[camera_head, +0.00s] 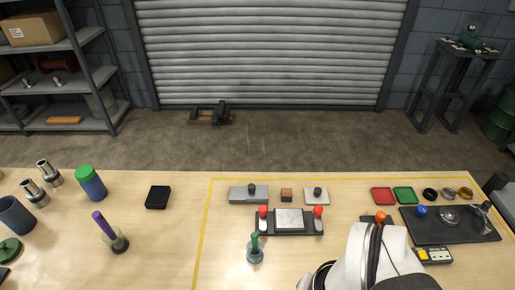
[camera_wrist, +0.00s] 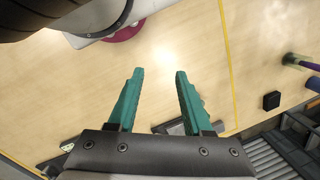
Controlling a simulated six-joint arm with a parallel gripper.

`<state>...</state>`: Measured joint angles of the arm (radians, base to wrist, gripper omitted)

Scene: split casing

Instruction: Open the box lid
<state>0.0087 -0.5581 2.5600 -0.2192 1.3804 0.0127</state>
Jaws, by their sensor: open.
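No box is clearly marked out. A long grey block with a dark knob on top (camera_head: 249,193) sits at the middle back of the table and looks closed. Right of it, a pale grey plate with a dark knob (camera_head: 317,195) lies flat. In front, a silver plate (camera_head: 289,219) sits on a dark base between two red-knobbed posts. My gripper (camera_wrist: 159,72) has teal fingers, spread wide with nothing between the tips. In the wrist view a grey block (camera_wrist: 176,128) shows partly behind the fingers. In the head view I cannot make out my fingers; my white arm fills the front right.
A small brown cube (camera_head: 286,195) lies between block and plate. A green-knobbed tool (camera_head: 255,250) stands in front. A black box (camera_head: 158,197) and a purple-handled tool (camera_head: 108,229) are left of the yellow line. Trays and a dark board (camera_head: 450,223) are right. Table between is clear.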

